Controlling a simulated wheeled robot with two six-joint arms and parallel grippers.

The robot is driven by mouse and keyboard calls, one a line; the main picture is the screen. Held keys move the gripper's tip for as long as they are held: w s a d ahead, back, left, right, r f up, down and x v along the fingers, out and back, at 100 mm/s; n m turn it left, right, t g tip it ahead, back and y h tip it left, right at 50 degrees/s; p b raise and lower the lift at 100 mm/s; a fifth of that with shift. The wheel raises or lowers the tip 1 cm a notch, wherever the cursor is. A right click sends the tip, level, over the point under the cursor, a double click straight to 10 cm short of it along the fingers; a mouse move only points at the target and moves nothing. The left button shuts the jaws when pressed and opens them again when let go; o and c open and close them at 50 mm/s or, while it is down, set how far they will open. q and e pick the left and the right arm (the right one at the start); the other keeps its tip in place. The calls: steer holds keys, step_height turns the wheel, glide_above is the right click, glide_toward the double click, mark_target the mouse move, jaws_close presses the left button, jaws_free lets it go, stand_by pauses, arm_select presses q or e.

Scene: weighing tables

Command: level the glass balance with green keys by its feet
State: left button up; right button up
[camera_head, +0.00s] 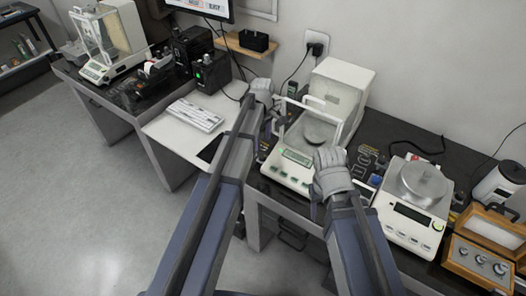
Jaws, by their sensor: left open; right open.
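The glass balance with green keys (294,168) stands on the dark table in the middle, with a white rear housing, a glass draft shield and a round pan (319,132) inside. Its display and green keys face me. My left gripper (262,88) is at the balance's far left side, open, with its fingertips hard to make out. My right gripper (330,160) is open at the balance's front right corner and covers part of it. The feet of the balance are hidden, and I cannot tell whether either gripper touches it.
A second balance (410,222) with a round open pan stands to the right, beside a wooden weight box (480,262). A white desk with a keyboard (195,115) lies to the left. Another glass balance (98,68) is at the far left. The grey floor at left is clear.

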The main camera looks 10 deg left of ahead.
mark_target(263, 155)
arm_select(q)
steer(key=shift+f+b, duration=3.65)
steer(key=shift+f, duration=0.2)
steer(key=shift+c, duration=0.3)
jaws_close()
